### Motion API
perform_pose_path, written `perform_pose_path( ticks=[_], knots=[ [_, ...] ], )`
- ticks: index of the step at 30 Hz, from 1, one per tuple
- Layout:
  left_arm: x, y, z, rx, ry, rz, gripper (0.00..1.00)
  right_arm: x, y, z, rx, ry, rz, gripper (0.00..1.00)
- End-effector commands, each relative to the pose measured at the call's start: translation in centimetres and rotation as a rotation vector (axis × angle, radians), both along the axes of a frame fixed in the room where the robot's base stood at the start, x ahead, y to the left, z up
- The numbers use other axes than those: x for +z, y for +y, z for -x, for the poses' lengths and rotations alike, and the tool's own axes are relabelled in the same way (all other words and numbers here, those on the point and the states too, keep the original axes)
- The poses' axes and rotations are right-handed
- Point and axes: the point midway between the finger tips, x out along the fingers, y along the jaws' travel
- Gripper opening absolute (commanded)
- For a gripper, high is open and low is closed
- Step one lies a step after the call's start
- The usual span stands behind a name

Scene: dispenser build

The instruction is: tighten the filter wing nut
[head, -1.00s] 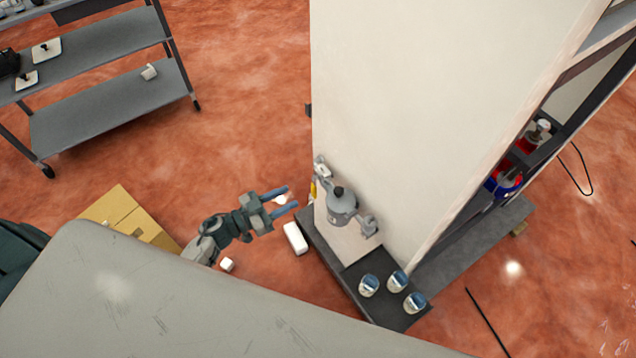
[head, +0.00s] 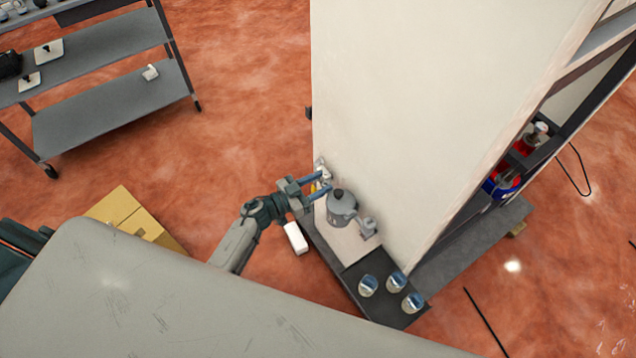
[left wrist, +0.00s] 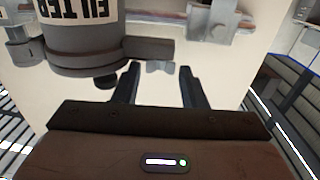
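The filter (head: 342,208) is a grey canister with a dark knob on top, mounted on the cream panel; its label reads "FILTER" upside down in the left wrist view (left wrist: 80,35). In that view a small pale grey wing nut (left wrist: 160,66) sits at the end of a grey stub beside the filter. My left gripper (head: 322,185) is open beside the filter in the head view. In the left wrist view its two dark fingers (left wrist: 158,85) stand apart, with the wing nut just beyond and between their tips; I see no contact. My right gripper is not in view.
A dark base shelf (head: 352,265) below the filter holds several blue-lidded jars (head: 368,286). A white block (head: 296,238) lies left of the shelf. A grey surface (head: 200,300) fills the foreground. A cart (head: 110,90) stands at upper left.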

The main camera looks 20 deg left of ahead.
Motion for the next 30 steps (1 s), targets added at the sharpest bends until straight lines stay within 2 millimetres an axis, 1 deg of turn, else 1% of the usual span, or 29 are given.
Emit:
perform_pose_path(
  ticks=[2,6,7,13,17,23,30],
  knots=[
    [0.0,0.0,0.0,0.0,0.0,0.0,0.36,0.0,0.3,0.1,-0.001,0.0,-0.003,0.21],
    [0.0,0.0,0.0,0.0,0.0,0.0,0.09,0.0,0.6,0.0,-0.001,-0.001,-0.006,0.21],
    [0.0,0.0,0.0,0.0,0.0,0.0,0.06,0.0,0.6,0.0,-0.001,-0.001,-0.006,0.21],
    [0.0,0.1,0.0,-0.012,0.0,0.0,0.06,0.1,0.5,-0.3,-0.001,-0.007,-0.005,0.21],
    [0.1,0.2,-0.1,-0.05,0.001,-0.001,0.06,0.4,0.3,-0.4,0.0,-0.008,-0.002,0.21],
    [0.1,0.4,-0.4,-0.168,0.0,-0.001,0.06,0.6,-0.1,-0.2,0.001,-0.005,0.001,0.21],
    [-0.2,0.7,-0.8,-0.355,0.0,-0.002,0.06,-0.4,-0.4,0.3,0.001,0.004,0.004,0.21]
  ],
)
